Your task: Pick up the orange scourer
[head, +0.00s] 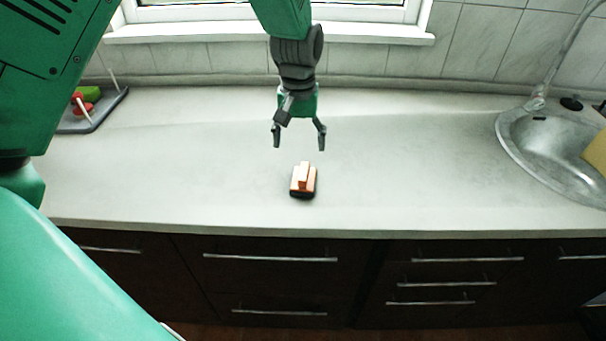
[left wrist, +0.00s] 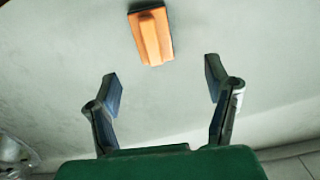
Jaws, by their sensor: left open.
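The orange scourer (head: 304,179) lies on the light grey counter. It has a raised orange grip on top and a dark base. My left gripper (head: 299,142) is open and empty, just behind the scourer and apart from it. In the left wrist view the scourer (left wrist: 152,37) shows at the top, beyond the two spread fingertips of my left gripper (left wrist: 163,88) and roughly in line with the gap between them. My right gripper is not in view.
A metal sink (head: 510,135) with a tap is set in the counter (head: 400,170) at the right. A dark grey tray (head: 98,118) with red and green items stands at the back left. A window sill (head: 180,32) runs behind. The counter around the scourer is clear.

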